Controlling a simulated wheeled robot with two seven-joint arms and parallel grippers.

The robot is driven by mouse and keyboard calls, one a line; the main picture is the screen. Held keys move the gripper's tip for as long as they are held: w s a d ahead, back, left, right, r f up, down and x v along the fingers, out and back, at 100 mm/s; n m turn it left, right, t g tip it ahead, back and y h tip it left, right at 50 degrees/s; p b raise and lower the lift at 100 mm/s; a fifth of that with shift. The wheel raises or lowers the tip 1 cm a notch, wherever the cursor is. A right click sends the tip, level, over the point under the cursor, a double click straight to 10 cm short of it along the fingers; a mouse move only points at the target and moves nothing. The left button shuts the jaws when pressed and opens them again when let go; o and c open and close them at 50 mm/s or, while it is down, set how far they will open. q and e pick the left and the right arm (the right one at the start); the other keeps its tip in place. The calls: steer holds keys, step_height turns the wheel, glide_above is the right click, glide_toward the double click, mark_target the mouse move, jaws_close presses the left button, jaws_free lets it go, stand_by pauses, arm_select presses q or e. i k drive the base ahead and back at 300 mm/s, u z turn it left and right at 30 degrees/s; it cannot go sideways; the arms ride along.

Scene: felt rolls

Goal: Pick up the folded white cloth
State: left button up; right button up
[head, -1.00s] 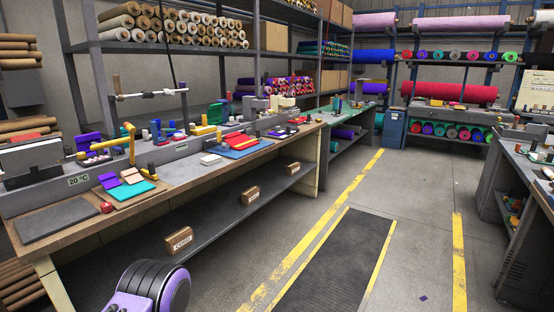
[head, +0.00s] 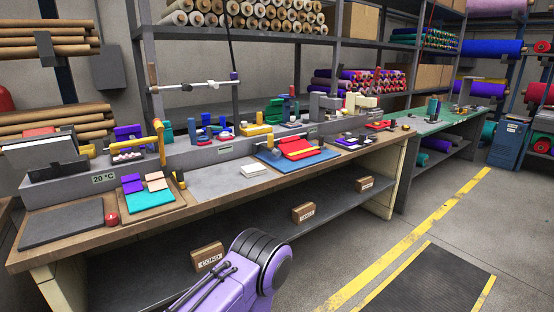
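A small white folded piece, which looks like the folded white cloth (head: 255,170), lies on a grey surface (head: 225,182) on the long workbench. It sits left of a blue mat (head: 322,158) that bears red folded pieces (head: 297,148). Nothing covers the white piece. A purple and black part of my own arm shows at the bottom centre, in front of the bench. Neither of my grippers is in view.
A board with teal (head: 150,201), purple and pink pieces lies left of the white piece, beside a red round object (head: 112,219). A dark grey mat (head: 62,226) covers the bench's left end. Boxes (head: 303,212) stand on the lower shelf.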

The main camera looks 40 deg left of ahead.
mark_target(252, 171)
steer(key=i, duration=2.75)
steer(key=u, duration=3.3)
